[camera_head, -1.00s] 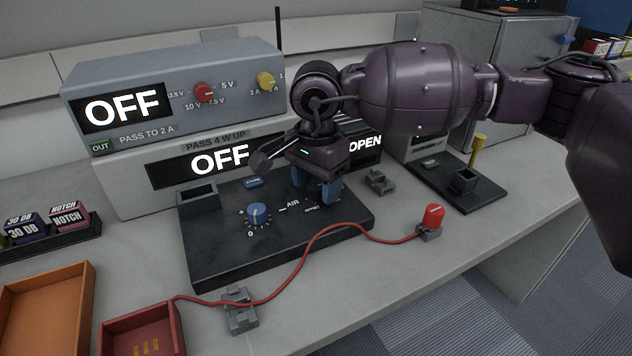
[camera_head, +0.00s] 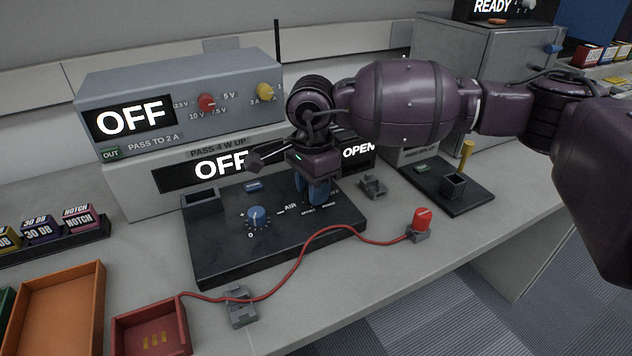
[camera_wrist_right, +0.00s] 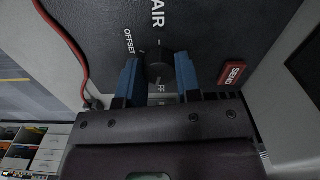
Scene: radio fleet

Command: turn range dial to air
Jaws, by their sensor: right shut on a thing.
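The range dial (camera_wrist_right: 159,72) is a small dark round knob on the black panel (camera_head: 225,253). In the right wrist view it sits between the blue fingers of my right gripper (camera_wrist_right: 160,80), which are shut on its sides. The labels AIR and OFFSET show by it, with another label partly hidden by a finger. I cannot tell which mark the dial points to. In the head view my right gripper (camera_head: 314,192) reaches down on the panel's right part and hides the dial; AIR reads just left of it. My left gripper is not in view.
A blue dial (camera_head: 257,217) stands left on the panel. A red SEND button (camera_wrist_right: 233,73) lies near the fingers. Displays behind read OFF and OPEN.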

